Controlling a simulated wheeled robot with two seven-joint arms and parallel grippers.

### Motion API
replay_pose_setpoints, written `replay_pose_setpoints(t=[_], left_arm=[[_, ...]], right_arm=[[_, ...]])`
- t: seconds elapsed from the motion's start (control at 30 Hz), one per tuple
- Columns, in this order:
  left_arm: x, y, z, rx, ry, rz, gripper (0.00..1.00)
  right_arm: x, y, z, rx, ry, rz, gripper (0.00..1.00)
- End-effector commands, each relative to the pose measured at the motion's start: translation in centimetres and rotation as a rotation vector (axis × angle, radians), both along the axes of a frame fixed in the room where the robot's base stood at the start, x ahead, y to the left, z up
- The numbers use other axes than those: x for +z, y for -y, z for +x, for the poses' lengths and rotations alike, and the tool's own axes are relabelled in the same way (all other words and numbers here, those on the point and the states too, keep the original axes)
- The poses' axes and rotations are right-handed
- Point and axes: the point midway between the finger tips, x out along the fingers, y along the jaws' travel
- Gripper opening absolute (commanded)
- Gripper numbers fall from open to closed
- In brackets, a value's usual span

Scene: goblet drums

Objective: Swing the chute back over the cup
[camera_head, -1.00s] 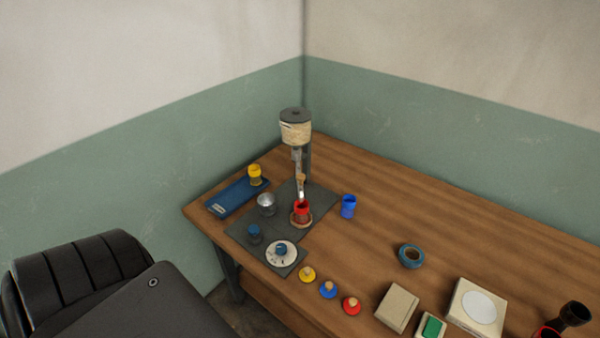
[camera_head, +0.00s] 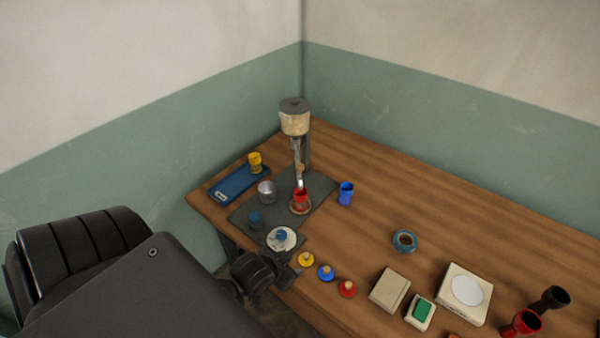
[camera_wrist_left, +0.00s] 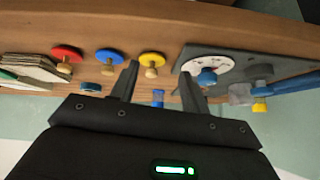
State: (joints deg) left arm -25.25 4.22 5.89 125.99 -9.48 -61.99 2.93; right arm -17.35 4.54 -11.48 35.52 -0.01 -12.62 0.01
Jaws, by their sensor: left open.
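The dispenser (camera_head: 295,122) stands on the dark mat, with a cream hopper and a grey lid. Its narrow metal chute (camera_head: 299,181) hangs below the hopper, its lower end at the red cup (camera_head: 300,195); I cannot tell whether it is exactly over the opening. The red cup stands in a tan ring on the mat. My left gripper (camera_head: 289,274) is at the table's near edge, below the white dial, well short of the chute. In the left wrist view its fingers (camera_wrist_left: 159,72) are apart with nothing between them. My right gripper is out of view.
The white dial (camera_head: 281,239) with a blue knob, a metal cup (camera_head: 267,191) and a blue cup (camera_head: 346,192) stand near the dispenser. Yellow, blue and red knobs (camera_head: 326,272) line the front. Boxes (camera_head: 390,290) and goblets (camera_head: 549,299) are at right. The table's back right is clear.

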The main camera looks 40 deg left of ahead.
Motion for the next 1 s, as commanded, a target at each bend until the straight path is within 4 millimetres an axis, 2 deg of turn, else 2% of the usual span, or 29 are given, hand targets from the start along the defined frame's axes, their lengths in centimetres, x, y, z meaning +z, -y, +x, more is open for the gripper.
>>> replay_pose_setpoints(t=[0.03,0.2,0.43,0.53,0.63,0.87,1.0], left_arm=[[0.8,-1.1,1.6,0.013,0.063,0.003,0.46],[3.6,-4.9,6.4,0.048,0.295,0.002,0.46],[8.8,-10.4,11.3,0.092,0.652,-0.034,0.46],[10.8,-12.3,12.2,0.103,0.785,-0.057,0.46],[12.0,-13.2,12.4,0.109,0.865,-0.073,0.46],[12.7,-13.7,12.6,0.11,0.908,-0.082,0.46],[12.9,-13.8,13.8,0.109,0.907,-0.083,0.46]], right_arm=[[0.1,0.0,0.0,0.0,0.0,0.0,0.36],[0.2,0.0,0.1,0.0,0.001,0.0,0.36],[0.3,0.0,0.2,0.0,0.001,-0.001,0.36],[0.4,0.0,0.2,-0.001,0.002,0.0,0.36],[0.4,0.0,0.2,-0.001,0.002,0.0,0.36],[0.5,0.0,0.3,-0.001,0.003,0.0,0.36],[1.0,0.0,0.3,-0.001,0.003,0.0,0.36]])
